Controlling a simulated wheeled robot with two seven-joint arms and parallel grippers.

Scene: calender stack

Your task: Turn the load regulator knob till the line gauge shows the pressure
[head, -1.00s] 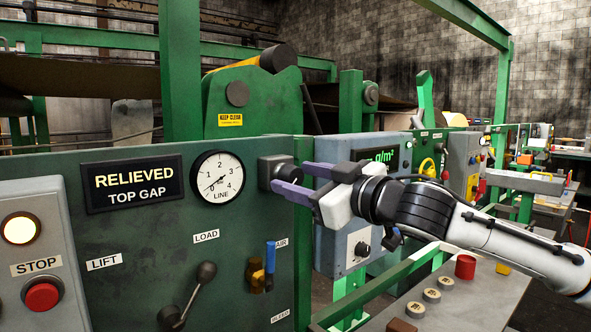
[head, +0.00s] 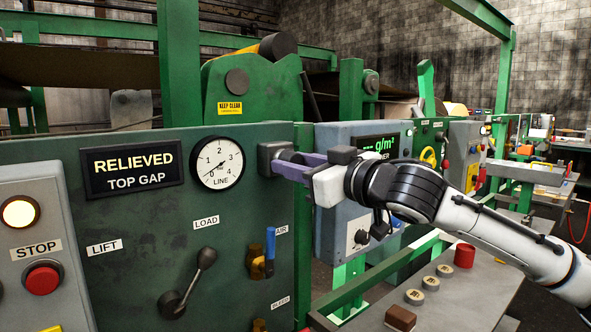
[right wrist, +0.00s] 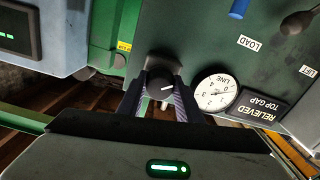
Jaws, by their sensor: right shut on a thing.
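The load regulator knob (head: 291,156) is a dark round knob on a grey block, right of the line gauge (head: 217,163). My right gripper (head: 292,167) is shut on the knob, its purple fingers on either side. In the right wrist view the knob (right wrist: 160,84) sits between the fingertips, with a white pointer mark on its face. The gauge is a white dial with a thin needle and also shows in the right wrist view (right wrist: 215,92), seen turned over. I cannot read its needle exactly. My left gripper is not in view.
A sign (head: 132,170) reads RELIEVED TOP GAP. Below the gauge are the LOAD lever (head: 190,280) and a blue-handled AIR valve (head: 269,250). A grey box with a green display (head: 374,143) stands behind my right gripper.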

